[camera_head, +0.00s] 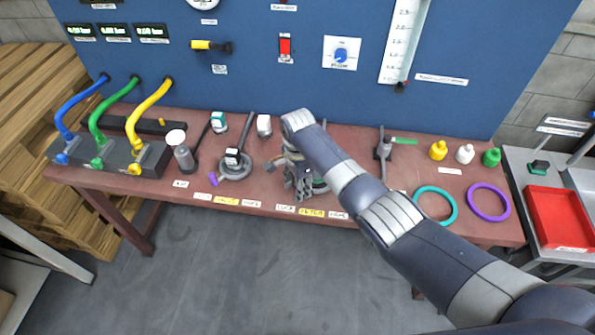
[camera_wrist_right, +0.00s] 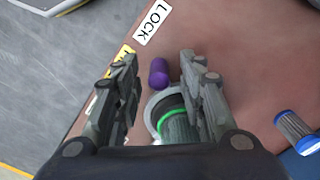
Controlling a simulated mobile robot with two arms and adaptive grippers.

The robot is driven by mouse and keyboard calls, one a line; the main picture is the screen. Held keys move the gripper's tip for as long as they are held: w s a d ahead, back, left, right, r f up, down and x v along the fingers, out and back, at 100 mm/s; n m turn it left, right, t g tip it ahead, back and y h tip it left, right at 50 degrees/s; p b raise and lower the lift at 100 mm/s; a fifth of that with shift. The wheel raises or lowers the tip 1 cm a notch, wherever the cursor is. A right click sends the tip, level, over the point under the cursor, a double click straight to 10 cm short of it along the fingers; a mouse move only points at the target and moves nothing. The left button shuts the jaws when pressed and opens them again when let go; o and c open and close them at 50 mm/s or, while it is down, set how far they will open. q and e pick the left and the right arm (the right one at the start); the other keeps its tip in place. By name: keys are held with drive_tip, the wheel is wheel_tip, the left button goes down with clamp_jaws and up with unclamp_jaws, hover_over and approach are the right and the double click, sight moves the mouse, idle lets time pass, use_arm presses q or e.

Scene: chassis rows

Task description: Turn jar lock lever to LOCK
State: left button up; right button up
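In the right wrist view, a round jar with a green ring (camera_wrist_right: 172,122) sits low between the fingers of my right gripper (camera_wrist_right: 158,60). A short purple lever (camera_wrist_right: 158,72) stands out from its grey collar, in the gap between the fingertips. The fingers are open, with space on both sides of the lever. A white LOCK label (camera_wrist_right: 152,22) lies beyond the lever; a yellow label (camera_wrist_right: 122,53) is left of it. In the head view my right gripper (camera_head: 303,188) is over the jar and hides most of it. My left gripper is not in view.
To the left on the bench (camera_head: 390,195) stands another fixture with a purple handle (camera_head: 219,181). A lever stand (camera_head: 384,150) and teal and purple rings (camera_head: 489,202) are to the right. A blue panel (camera_head: 270,60) rises behind. A blue-capped part (camera_wrist_right: 296,130) is right of the jar.

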wheel_tip(320, 180, up, 10)
drive_tip(key=shift+r, duration=0.25)
drive_tip(key=shift+a, duration=0.1)
idle(0.4)
